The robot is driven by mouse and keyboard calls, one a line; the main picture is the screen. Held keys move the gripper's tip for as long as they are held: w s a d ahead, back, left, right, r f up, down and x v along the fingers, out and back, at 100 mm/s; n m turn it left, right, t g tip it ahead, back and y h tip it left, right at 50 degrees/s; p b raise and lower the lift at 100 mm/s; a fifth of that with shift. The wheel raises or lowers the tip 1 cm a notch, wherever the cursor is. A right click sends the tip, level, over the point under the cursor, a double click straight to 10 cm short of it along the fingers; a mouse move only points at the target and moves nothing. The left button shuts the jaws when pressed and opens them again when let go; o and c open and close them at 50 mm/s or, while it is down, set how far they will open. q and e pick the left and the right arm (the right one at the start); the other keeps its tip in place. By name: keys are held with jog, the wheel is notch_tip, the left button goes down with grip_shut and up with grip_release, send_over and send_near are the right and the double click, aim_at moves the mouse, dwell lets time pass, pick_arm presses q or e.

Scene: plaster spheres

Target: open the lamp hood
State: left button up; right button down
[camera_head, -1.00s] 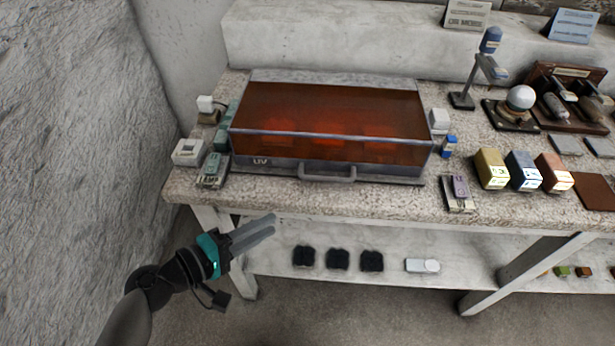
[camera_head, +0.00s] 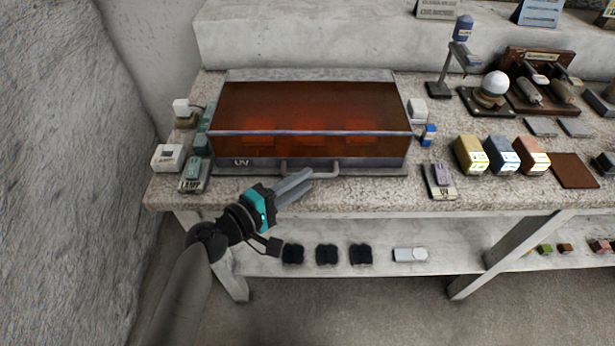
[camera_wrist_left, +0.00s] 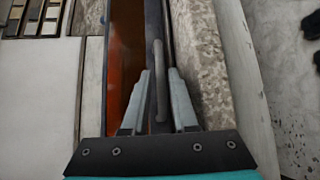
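The lamp hood (camera_head: 310,100) is a box with orange see-through panels and a grey frame marked UV. It is closed on the table. Its grey bar handle (camera_head: 328,174) is at the lower front edge and also shows in the left wrist view (camera_wrist_left: 158,80). My right gripper is out of view.
The stone-topped table (camera_head: 380,195) holds a lamp switch box (camera_head: 193,174) left of the hood and a UV switch box (camera_head: 439,181) to its right. Yellow, blue and copper blocks (camera_head: 502,155) stand farther right. Black pieces (camera_head: 327,254) lie on the lower shelf.

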pick_arm(q)
jog(key=shift+x, duration=1.05)
grip_shut()
dwell(0.7)
